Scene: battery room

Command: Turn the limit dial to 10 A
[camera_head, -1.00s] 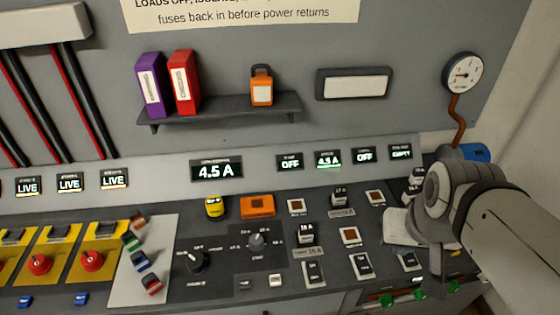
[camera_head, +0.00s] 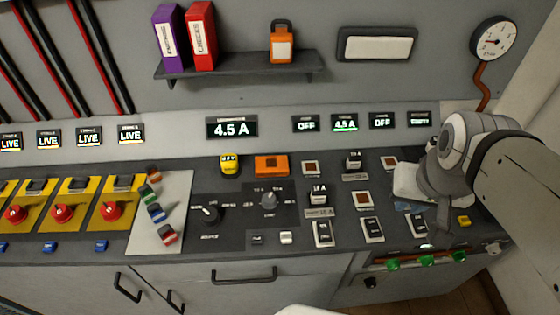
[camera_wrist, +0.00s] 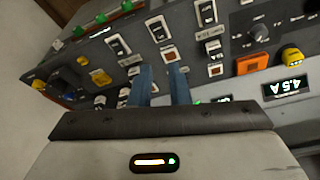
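The limit dial (camera_head: 268,200) appears to be the grey knob on a dark plate in the middle of the sloped panel, ringed by small ampere labels too small to read surely. It also shows in the wrist view (camera_wrist: 258,32) at the upper right. The large display (camera_head: 231,128) above it reads 4.5 A. My gripper is at the panel's right side in the head view, its fingers mostly hidden by my wrist. In the wrist view its two blue-grey fingers (camera_wrist: 160,82) stand apart with nothing between them, well away from the dial.
A black source knob (camera_head: 210,213) sits left of the dial. An orange block (camera_head: 271,166) and a yellow button (camera_head: 230,164) lie behind it. Several rocker switches (camera_head: 318,196) stand between the dial and my arm. Red knobs on yellow plates (camera_head: 110,211) are far left.

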